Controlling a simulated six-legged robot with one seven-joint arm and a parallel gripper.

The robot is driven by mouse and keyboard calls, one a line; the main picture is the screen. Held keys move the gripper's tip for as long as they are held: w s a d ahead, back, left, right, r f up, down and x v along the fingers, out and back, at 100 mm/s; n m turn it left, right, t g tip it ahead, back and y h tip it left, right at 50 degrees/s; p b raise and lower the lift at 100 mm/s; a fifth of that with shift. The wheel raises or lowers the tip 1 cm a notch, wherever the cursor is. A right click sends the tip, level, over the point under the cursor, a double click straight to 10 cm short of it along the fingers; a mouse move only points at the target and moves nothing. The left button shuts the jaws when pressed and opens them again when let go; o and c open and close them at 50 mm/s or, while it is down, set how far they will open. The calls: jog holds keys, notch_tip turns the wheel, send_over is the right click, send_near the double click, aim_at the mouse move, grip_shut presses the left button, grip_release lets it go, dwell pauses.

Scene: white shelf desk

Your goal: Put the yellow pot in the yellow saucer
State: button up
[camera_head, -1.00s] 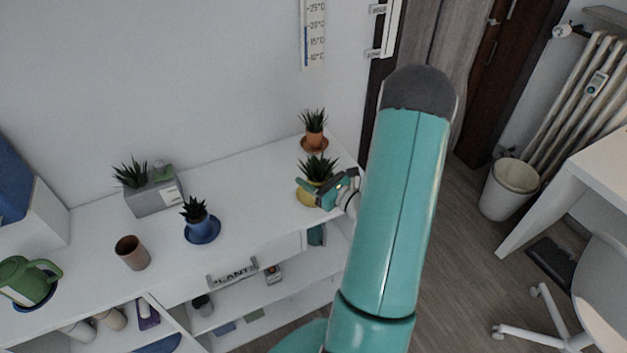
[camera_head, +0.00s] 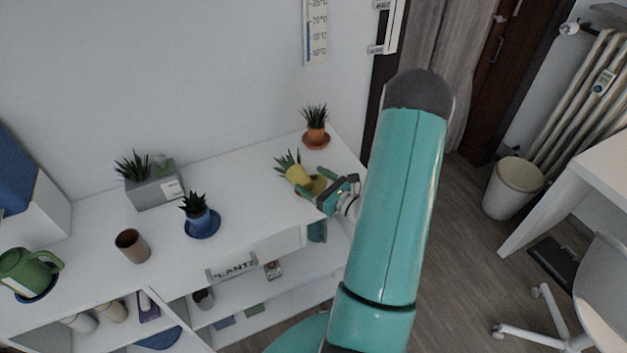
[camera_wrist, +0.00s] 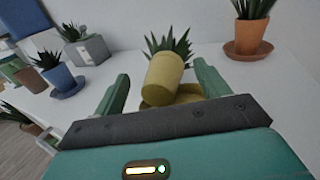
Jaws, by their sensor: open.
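The yellow pot (camera_head: 297,174) with its spiky plant is tipped over on the white shelf desk. In the head view its plant points up and left. In the wrist view the pot (camera_wrist: 163,76) leans away from me, its base towards my gripper. The yellow saucer (camera_head: 317,185) is on the desk just right of the pot; in the wrist view the saucer (camera_wrist: 187,94) shows partly behind and below it. Whether the pot's base rests on the saucer's rim I cannot tell. My gripper (camera_head: 306,181) is open, its fingers to either side of the pot's base in the wrist view.
A terracotta pot (camera_head: 316,132) on its saucer stands behind, near the wall. A blue pot (camera_head: 197,219) on a blue saucer, a grey planter (camera_head: 153,193) and an empty brown pot (camera_head: 132,246) stand to the left. The desk left of the yellow pot is clear.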

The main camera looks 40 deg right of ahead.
jog(key=s+d, duration=0.1)
jog(key=s, duration=1)
jog(key=shift+s+d, duration=0.15)
jog(key=shift+s, duration=0.1)
